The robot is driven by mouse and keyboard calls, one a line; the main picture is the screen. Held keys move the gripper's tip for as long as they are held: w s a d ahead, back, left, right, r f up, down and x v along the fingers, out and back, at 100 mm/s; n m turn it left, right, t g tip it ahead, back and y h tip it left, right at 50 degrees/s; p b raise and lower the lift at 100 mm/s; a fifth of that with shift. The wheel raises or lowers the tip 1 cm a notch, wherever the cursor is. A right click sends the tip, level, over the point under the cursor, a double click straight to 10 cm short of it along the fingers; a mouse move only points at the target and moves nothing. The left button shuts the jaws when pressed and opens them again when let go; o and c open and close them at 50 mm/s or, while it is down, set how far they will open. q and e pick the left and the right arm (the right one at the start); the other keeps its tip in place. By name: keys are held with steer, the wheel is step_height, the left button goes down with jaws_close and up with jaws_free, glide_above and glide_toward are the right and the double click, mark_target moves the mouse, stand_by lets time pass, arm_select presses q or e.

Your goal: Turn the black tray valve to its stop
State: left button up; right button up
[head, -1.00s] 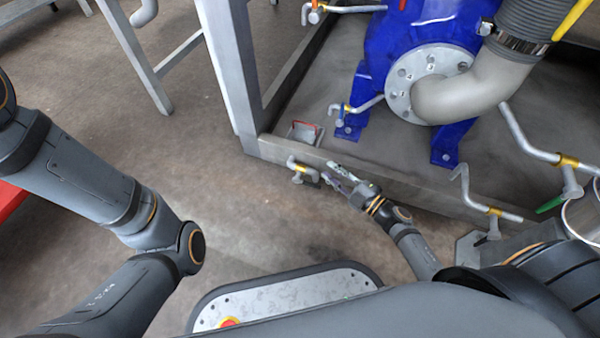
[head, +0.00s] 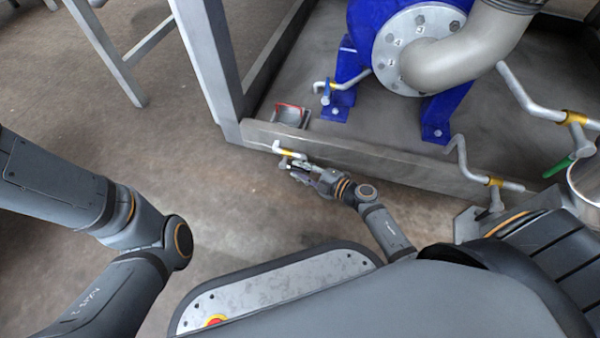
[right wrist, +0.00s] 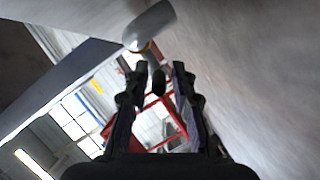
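The tray valve (head: 287,153) is a short bent grey pipe with a yellow band on the outer edge of the frame's tray. My right gripper (head: 292,168) is right at its lower end in the head view and hides its handle there. In the right wrist view, a small dark piece (right wrist: 158,82), apparently the black handle, lies between the two fingers of my right gripper (right wrist: 159,72). Gaps show on both sides of it, so the fingers look open around it. A grey pipe end (right wrist: 150,27) shows beyond the fingertips. My left gripper is outside the head view; only my left arm shows.
The tray edge (head: 370,168) runs along the frame beside my right gripper. A grey frame post (head: 208,70) stands to the left. A blue pump (head: 437,115), a blue-handled valve (head: 326,92) and a green-handled valve (head: 558,168) are nearby.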

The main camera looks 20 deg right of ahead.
steer(key=shift+w+a, duration=0.1)
steer(key=shift+w, duration=0.05)
jaws_close()
stand_by(0.4)
